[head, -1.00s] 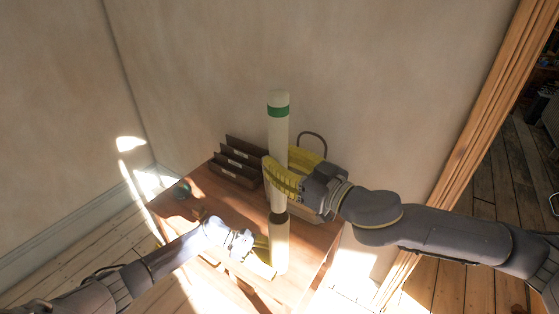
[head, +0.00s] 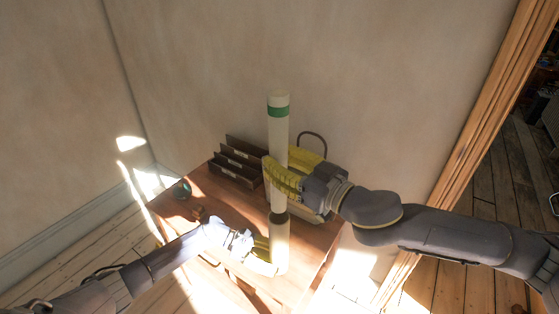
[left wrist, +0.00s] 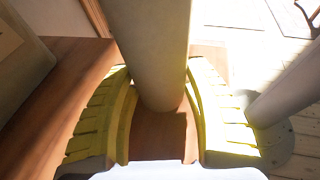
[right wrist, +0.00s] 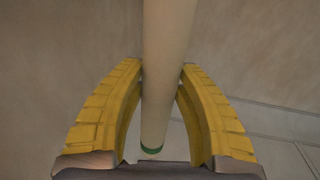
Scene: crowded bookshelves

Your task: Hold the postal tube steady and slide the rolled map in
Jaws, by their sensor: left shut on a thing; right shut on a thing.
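The rolled map (head: 278,135) is a long pale cylinder with a green band near its top, upright in the head view. My right gripper (head: 280,178) is shut on it around the middle; the right wrist view shows the map (right wrist: 167,60) between the yellow fingers (right wrist: 160,95). The postal tube (head: 281,240) is a pale cylinder standing upright just below, with a dark mouth. My left gripper (head: 265,250) is shut on its lower part; the tube (left wrist: 152,50) fills the left wrist view. The map's lower end is at the mouth; I cannot tell whether it is inside.
The wooden table (head: 240,213) holds a dark letter rack (head: 238,165) behind and left of the tube. A pale container with a dark handle (head: 314,138) stands behind my right gripper. A small round object (head: 181,189) lies at the table's left. Walls are close behind.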

